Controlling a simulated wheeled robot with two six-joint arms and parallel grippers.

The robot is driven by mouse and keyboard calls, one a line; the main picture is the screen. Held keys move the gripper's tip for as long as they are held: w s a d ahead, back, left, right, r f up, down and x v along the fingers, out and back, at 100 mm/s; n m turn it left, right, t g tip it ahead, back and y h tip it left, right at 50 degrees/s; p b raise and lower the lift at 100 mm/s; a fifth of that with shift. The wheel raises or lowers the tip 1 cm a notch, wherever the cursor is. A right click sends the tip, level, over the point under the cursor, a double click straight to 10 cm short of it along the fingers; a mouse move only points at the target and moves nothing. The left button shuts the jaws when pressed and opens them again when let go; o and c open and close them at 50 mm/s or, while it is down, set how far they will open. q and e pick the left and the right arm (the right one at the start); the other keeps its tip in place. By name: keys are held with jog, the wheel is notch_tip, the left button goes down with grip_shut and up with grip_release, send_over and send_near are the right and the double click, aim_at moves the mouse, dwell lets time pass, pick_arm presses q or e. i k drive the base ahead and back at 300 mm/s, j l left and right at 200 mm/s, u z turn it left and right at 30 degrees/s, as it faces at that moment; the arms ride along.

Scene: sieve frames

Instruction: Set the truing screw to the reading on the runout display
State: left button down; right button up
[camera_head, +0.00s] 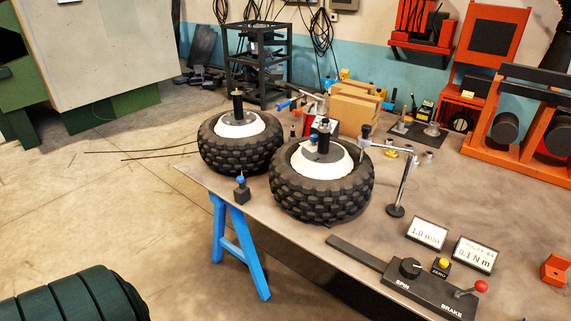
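The runout display (427,233) stands at the right on the workbench and reads 1.0 mm. A second display (474,255) beside it reads 0.1 N m; its small top line is hard to read. Two knobbly black tyres with white hubs lie flat on the bench: the near wheel (318,193) and the far wheel (226,151). A jointed stand (400,185) reaches towards the near wheel. Neither of my grippers is in view.
A black control box (430,288) at the front edge carries a SPIN knob (410,267), a yellow ZERO button (443,263) and a red-tipped BRAKE lever (480,287). A small blue-topped block (241,190) stands near the left edge. Cardboard boxes (352,110) stand behind.

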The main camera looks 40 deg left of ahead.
aim_at(313, 137)
jog(key=u, duration=1.05)
